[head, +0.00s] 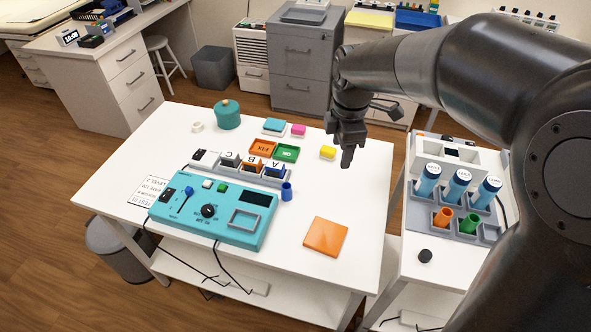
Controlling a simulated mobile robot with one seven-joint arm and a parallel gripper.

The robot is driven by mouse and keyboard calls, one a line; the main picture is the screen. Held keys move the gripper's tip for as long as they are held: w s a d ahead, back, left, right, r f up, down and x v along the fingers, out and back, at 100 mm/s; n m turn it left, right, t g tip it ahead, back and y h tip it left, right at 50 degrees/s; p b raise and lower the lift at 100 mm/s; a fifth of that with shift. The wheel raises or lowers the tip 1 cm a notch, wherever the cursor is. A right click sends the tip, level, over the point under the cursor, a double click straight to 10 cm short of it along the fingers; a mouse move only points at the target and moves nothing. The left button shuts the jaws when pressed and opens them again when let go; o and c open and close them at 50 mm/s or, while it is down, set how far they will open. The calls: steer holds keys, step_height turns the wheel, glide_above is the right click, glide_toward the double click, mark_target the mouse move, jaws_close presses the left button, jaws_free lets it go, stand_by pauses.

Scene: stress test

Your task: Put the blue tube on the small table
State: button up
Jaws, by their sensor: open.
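The blue tube (287,191) stands upright on the large white table (190,137), just right of the teal control box. A smaller white table (437,272) stands at the right, partly hidden by my arm. On it a grey rack (452,221) holds several blue-capped bottles, an orange tube (443,217) and a green tube (469,223). My gripper (347,158) points down over the right back part of the large table, near a yellow block (327,152). It is open and empty, behind and to the right of the blue tube, apart from it.
The teal control box (213,211) with a row of lettered holders behind it fills the large table's front left. An orange square (325,237) lies at the front right. Orange and green trays (287,152) sit behind. A black knob (425,256) lies on the smaller table. A gap separates the tables.

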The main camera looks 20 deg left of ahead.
mark_target(287, 192)
steer(key=a+f+n, duration=0.3)
steer(key=a+f, duration=0.1)
steer(key=f, duration=0.1)
steer(key=w+a+f+n+g, duration=0.1)
steer(key=a+f+n, duration=0.3)
steer(key=a+f, duration=0.1)
steer(key=a+f+n+g, duration=0.1)
steer(key=a+f+n, duration=0.2)
steer(key=a+f, duration=0.2)
steer(key=shift+w+f+n, duration=0.2)
steer(key=shift+f, duration=0.25)
steer(key=shift+w+f+n, duration=0.15)
steer(key=shift+f+n, duration=0.05)
steer(key=shift+f, duration=0.25)
step_height(287, 192, down, 5)
steer(key=shift+s, duration=0.15)
steer(key=c, duration=1.1)
